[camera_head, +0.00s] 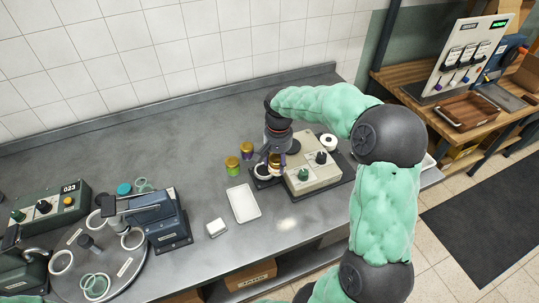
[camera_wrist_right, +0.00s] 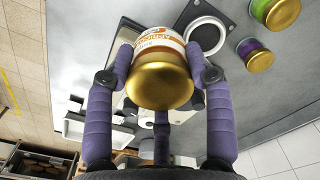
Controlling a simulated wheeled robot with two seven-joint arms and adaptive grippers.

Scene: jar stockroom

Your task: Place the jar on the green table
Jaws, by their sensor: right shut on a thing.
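My right gripper (camera_head: 273,153) is over the grey counter (camera_head: 150,150), beside a beige machine. In the wrist view, its purple fingers (camera_wrist_right: 160,58) are shut around a jar (camera_wrist_right: 160,80) with a gold lid and a white and orange label. The lid faces the wrist camera. In the head view the jar is small and mostly hidden by the gripper. In the wrist view the jar is beside a white ring holder (camera_wrist_right: 206,36), and I cannot tell its exact height. My left gripper is out of view. No green table shows clearly.
Two gold-lidded jars, one green (camera_head: 232,166) and one purple (camera_head: 247,150), stand left of the gripper. The beige machine (camera_head: 312,172) is close on the right. A white tray (camera_head: 243,203) lies in front. A wooden bench (camera_head: 408,88) stands at the far right.

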